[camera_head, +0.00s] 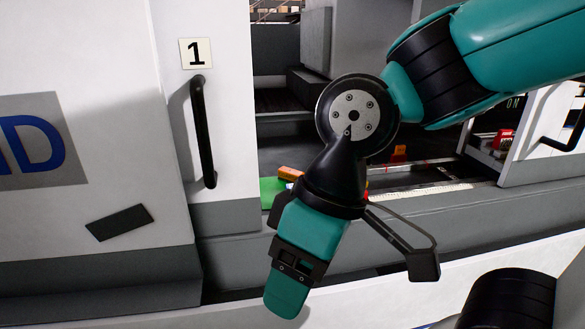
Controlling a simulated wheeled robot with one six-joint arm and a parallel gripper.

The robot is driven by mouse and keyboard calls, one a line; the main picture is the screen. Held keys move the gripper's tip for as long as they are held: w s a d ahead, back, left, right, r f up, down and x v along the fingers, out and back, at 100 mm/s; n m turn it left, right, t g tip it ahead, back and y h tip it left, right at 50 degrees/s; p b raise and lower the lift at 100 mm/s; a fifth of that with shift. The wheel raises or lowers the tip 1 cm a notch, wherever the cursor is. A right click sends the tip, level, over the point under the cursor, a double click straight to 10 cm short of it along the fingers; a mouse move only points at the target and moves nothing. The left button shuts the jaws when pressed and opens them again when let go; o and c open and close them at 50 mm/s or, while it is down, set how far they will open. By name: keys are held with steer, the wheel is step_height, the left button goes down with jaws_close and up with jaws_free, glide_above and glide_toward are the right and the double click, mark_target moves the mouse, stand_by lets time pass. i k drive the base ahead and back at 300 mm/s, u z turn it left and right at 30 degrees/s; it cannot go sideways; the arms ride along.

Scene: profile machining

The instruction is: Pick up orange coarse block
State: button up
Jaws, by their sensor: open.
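An orange block (291,173) lies just left of my black wrist, at the near edge of the machine opening. It sits by a green surface (270,189), and my wrist partly hides this spot. A second small orange piece (398,153) stands farther inside, right of my wrist. I cannot tell which is the coarse block. My gripper (350,240) is open and points down in front of the opening. A black finger shows at its right; its other side is partly hidden by the teal housing. Nothing shows between the fingers.
A white door marked 1 (195,53) with a black handle (203,132) stands left of the opening. A grey ledge (450,222) runs below it. A red item (503,138) lies at the right, near another black handle (570,135).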

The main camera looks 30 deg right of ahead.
mark_target(290, 176)
steer(key=u, duration=1.15)
steer(key=k, duration=0.5)
steer(key=z, duration=0.45)
steer(key=i, duration=1)
